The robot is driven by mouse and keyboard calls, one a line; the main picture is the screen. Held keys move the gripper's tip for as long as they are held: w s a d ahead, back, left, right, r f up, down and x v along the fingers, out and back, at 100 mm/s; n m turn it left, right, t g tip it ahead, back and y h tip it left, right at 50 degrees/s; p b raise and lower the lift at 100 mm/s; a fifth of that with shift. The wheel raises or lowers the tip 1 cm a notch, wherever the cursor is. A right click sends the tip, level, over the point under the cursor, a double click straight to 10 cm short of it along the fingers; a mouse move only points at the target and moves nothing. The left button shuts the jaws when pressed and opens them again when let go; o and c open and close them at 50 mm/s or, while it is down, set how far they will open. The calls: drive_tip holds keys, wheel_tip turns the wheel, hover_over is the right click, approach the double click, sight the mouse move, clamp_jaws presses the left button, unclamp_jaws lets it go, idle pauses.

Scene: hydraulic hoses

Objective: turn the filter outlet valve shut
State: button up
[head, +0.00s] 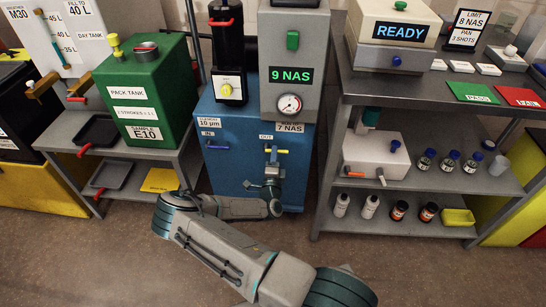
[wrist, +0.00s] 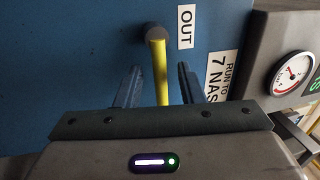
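The filter outlet valve has a yellow lever (head: 280,151) on the front of the blue filter unit (head: 228,172), below the OUT label. In the head view the lever lies about level, pointing right. In the wrist view the yellow lever (wrist: 161,75) runs between my two fingers. My gripper (head: 272,164) is open at the valve, its fingers (wrist: 160,88) on either side of the lever. Gaps show between the lever and both fingers in the wrist view. My gripper hides part of the valve in the head view.
The inlet valve's red lever (head: 217,147) is to the left on the same unit. A grey box with a dial gauge (head: 289,104) and a 9 NAS display stands above. The green pack tank (head: 148,92) is at left; a metal shelf (head: 334,165) is close on the right.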

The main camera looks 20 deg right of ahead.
drive_tip(key=v, duration=1.3)
drive_tip(key=shift+s+a+p, duration=0.15)
drive_tip(key=shift+s+p, duration=0.25)
drive_tip(key=shift+p, duration=0.05)
